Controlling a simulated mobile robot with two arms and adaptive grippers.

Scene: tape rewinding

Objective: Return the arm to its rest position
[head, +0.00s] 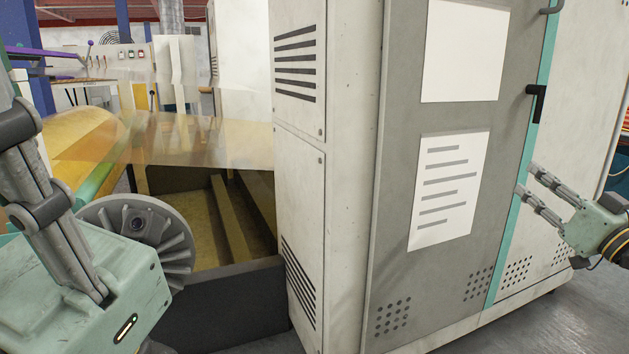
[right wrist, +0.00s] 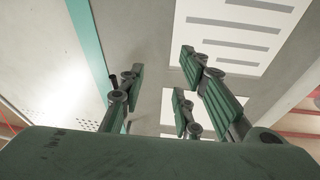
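My right gripper (head: 534,196) is at the right of the head view, beside the cabinet door's teal edge strip. In the right wrist view its fingers (right wrist: 160,95) are spread, with nothing between them; whether the tips touch the door is unclear. My left gripper (head: 45,205) is close to the camera at the lower left, with green housing and grey jointed links. Its fingertips are cut off or hidden, so its opening does not show. A grey finned disc (head: 165,245) stands just right of it; I cannot tell whether they touch.
A tall grey-white cabinet (head: 325,180) with two papers (head: 448,190) on its door fills the middle and right. Yellowish clear film (head: 200,140) stretches over a dark open bin (head: 215,300) to its left. Grey floor (head: 545,325) shows clear at the lower right.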

